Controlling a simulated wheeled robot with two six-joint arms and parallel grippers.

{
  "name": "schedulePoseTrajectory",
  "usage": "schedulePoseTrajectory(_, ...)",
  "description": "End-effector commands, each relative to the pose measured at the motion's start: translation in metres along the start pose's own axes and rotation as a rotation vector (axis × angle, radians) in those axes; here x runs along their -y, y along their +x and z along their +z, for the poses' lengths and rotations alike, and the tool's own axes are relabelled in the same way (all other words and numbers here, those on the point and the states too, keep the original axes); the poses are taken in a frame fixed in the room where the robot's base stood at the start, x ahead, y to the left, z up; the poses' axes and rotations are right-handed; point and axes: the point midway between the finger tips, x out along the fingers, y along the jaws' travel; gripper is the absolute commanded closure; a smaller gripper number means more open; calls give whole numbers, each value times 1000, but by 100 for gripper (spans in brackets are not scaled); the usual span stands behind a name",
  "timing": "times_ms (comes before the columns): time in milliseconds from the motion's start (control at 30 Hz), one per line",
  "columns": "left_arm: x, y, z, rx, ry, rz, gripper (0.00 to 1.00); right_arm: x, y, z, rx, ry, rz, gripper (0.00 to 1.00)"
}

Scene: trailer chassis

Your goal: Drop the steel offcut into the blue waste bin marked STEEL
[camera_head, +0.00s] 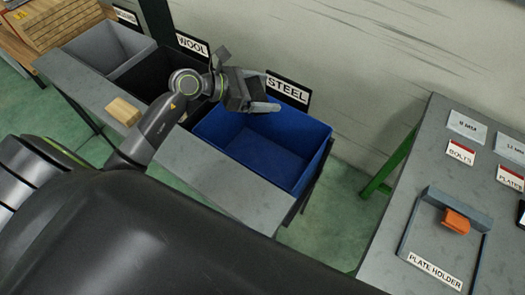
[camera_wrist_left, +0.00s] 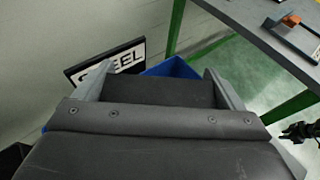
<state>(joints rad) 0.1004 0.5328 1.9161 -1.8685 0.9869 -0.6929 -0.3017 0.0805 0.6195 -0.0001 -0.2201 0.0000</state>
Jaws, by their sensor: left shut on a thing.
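The blue waste bin (camera_head: 262,147) stands below a wall sign reading STEEL (camera_head: 287,89) in the head view, and it looks empty. My left gripper (camera_head: 248,84) is over the bin's back left rim, with its fingers apart and shut on a dark grey piece. In the left wrist view this piece, the steel offcut (camera_wrist_left: 160,92), spans the space between the two light grey fingers. In that view a strip of the blue bin (camera_wrist_left: 172,68) shows beyond it. A small dark part (camera_wrist_left: 302,131) at the right edge may be my right gripper; its jaws are unclear.
A wooden block (camera_head: 123,111) lies on the grey ledge. At right is a workbench (camera_head: 408,185) with an orange part (camera_head: 456,222) in the plate holder.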

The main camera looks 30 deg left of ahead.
Motion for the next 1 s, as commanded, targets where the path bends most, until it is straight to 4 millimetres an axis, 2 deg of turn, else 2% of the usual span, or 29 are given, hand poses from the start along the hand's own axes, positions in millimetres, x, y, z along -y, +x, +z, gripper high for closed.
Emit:
schedulePoseTrajectory(33, 0, 0, 1, 1, 0, 0, 8, 2, 0, 0, 0, 1, -2, 75)
schedulePoseTrajectory(100, 0, 0, 1, 1, 0, 0, 0, 4, 0, 0, -1, 2, -5, 75)
schedulePoseTrajectory(467, -1, -7, -1, -2, 0, 2, 0, 5, 1, -1, -2, 2, -6, 75)
schedulePoseTrajectory(1000, 0, -73, -2, -5, 3, 1, 0, 0, 11, -1, -3, -1, 1, 75)
